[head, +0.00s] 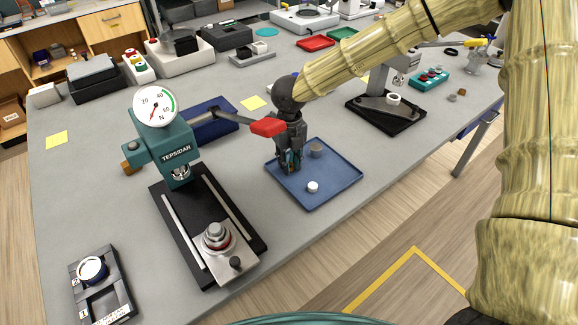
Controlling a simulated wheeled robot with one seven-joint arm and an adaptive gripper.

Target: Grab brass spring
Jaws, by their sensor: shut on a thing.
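My gripper (291,168) points down over the left part of the blue tray (330,192). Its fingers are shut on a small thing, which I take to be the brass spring. The fingers hide nearly all of it, and its shape cannot be made out. The fingertips are at or just above the tray floor; I cannot tell if they touch it. A grey-brown cylinder (316,150) stands in the tray just right of my gripper. A small white piece (313,187) sits nearer the tray's front.
A teal press (172,150) with a dial and a red-tipped lever (268,127) stands close on the left; the lever reaches near my gripper. A grey stand on a black base (385,118) is at right behind the tray. A black holder (101,285) lies front left.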

